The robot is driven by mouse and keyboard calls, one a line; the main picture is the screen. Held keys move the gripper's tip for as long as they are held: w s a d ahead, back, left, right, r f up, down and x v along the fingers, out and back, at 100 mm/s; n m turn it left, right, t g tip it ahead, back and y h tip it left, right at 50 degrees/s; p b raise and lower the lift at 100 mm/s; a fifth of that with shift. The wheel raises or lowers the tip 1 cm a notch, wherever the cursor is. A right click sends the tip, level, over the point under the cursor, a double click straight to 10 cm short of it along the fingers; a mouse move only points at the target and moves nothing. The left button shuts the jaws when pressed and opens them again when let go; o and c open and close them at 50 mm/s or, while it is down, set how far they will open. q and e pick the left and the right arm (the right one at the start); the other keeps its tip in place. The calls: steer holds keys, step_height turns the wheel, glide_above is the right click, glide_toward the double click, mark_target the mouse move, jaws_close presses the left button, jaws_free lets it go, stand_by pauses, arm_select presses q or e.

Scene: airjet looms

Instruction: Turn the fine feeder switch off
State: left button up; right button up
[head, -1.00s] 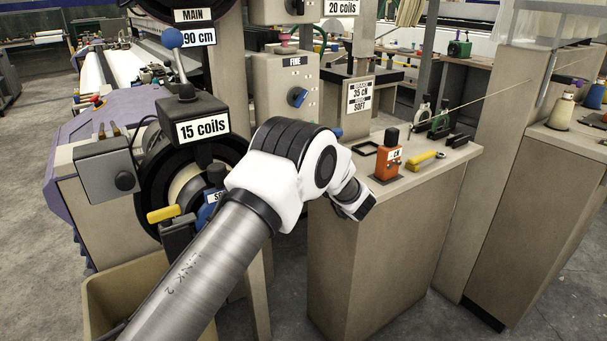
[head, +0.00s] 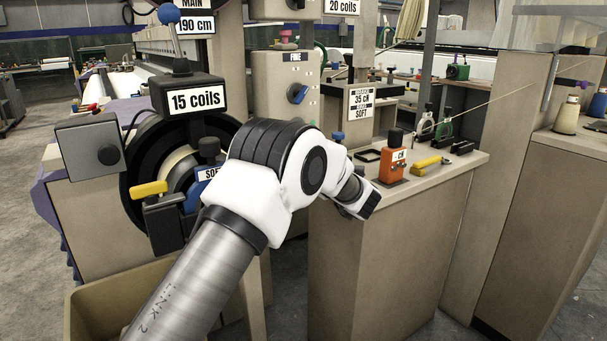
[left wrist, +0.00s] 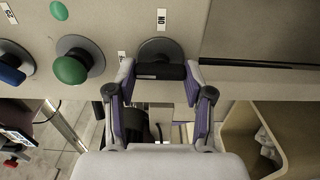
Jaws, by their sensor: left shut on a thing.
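A box labelled FINE (head: 286,78) stands beyond my arm in the head view, with a blue rotary knob (head: 298,93) on its front. In the left wrist view, my left gripper (left wrist: 160,74) is shut on the dark bar handle (left wrist: 160,72) of a round grey-based switch (left wrist: 159,50) on a beige panel. A label above that switch appears upside down. A green button (left wrist: 70,70) and a blue knob (left wrist: 14,72) sit to its left, apart from the fingers. In the head view my left gripper cannot be made out. My right gripper is not in view.
A box labelled 15 coils (head: 195,98) stands left of my arm. A beige cabinet (head: 385,250) at right carries an orange device (head: 393,165) and a yellow tool (head: 428,166). An open bin (left wrist: 238,135) lies right of my gripper in the wrist view.

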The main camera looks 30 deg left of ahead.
arm_select(q)
steer(key=shift+f, duration=0.1)
stand_by(0.4)
steer(key=o, duration=1.2)
steer(key=shift+s, duration=0.1)
steer(key=shift+c, duration=0.2)
steer(key=v, duration=1.2)
